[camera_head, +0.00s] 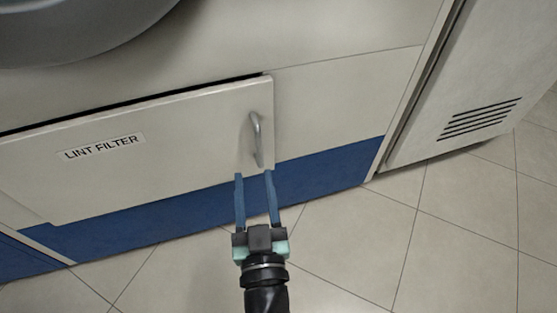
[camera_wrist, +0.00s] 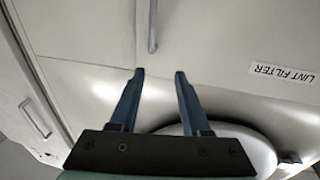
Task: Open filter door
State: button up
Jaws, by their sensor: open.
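The filter door (camera_head: 190,140) is a pale panel labelled "LINT FILTER" at the lower front of a machine. A dark gap runs along its top edge, and its right edge stands out from the panel beside it. Its grey bar handle (camera_head: 256,138) is near the right edge; the handle also shows at the top of the wrist view (camera_wrist: 152,28). My gripper (camera_head: 254,174) is open and empty, its two blue fingers pointing toward the handle. In the wrist view the fingertips (camera_wrist: 159,73) are apart from the handle, which lies beyond them, nearer the left finger.
A blue kick strip (camera_head: 325,170) runs below the door. A pale cabinet with vent slots (camera_head: 480,118) stands at right. A grey round part (camera_head: 80,25) is above the door. Tiled floor (camera_head: 450,230) in front is clear. Another handle (camera_wrist: 35,118) shows at left in the wrist view.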

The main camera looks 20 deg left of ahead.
jog(key=b, duration=0.1)
send_near(259, 152)
jog(key=s, duration=0.2)
jog(key=shift+g, duration=0.3)
jog(key=x, duration=0.4)
jog(key=p+x, duration=0.1)
jog(key=x, duration=0.3)
jog(key=d+p+x, duration=0.1)
jog(key=x, duration=0.3)
jog(key=shift+w+a+r, duration=0.1)
jog(key=shift+w+r, duration=0.2)
jog(key=shift+w, duration=0.1)
jog(key=shift+c, duration=0.2)
grip_shut()
